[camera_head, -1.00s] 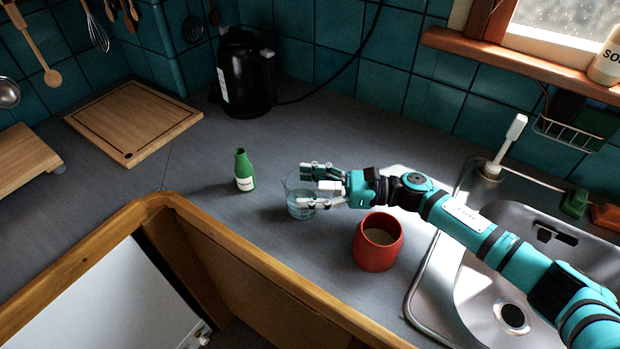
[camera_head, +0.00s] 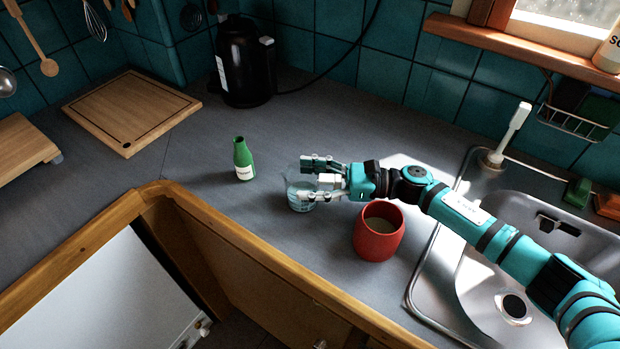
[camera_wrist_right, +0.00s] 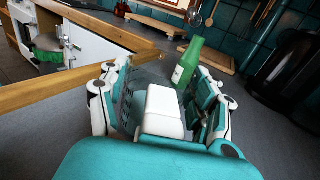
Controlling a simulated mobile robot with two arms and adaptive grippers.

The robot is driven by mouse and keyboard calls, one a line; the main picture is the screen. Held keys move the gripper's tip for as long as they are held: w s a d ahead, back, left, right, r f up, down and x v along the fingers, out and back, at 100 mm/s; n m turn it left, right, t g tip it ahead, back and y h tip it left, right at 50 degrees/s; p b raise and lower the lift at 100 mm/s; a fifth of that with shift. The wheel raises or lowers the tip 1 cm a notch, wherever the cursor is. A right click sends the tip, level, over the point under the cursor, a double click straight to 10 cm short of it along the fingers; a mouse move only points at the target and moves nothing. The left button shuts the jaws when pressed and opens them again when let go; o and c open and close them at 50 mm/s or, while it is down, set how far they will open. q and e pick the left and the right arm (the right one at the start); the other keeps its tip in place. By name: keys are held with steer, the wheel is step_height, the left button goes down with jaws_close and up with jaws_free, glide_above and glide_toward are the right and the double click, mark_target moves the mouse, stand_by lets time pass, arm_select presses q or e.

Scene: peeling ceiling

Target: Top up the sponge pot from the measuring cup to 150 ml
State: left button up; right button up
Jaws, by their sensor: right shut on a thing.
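The clear measuring cup (camera_head: 297,197) stands upright on the grey counter in the head view, with bluish liquid low inside. My right gripper (camera_head: 312,180) reaches it from the right and is shut on it, a finger on either side. In the right wrist view the cup (camera_wrist_right: 150,75) shows faintly between the fingers, mostly hidden by the gripper. The red sponge pot (camera_head: 379,240) stands on the counter to the right of the cup, below my right forearm in the picture. My left gripper is out of view.
A green bottle (camera_head: 243,160) stands left of the cup. A black kettle (camera_head: 245,65) and wooden board (camera_head: 130,110) are behind. The sink (camera_head: 470,290) lies to the right. The counter's wooden front edge (camera_head: 250,260) is near. Counter between bottle and board is clear.

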steer(key=shift+f+b, duration=0.3)
steer(key=shift+b, duration=0.05)
steer(key=o, duration=1.8)
steer(key=shift+c, duration=0.2)
steer(key=shift+d+f, duration=0.15)
steer(key=shift+d, duration=0.3)
steer(key=d+b, duration=0.1)
steer(key=d, duration=0.1)
steer(key=d+b, duration=0.1)
steer(key=d, duration=0.1)
steer(key=d+b, duration=0.2)
steer(key=shift+s+d, duration=0.35)
steer(key=shift+s, duration=0.05)
steer(key=shift+s+d+b, duration=0.1)
steer(key=shift+d+b, duration=0.25)
steer(key=shift+d, duration=0.35)
steer(key=shift+r, duration=0.2)
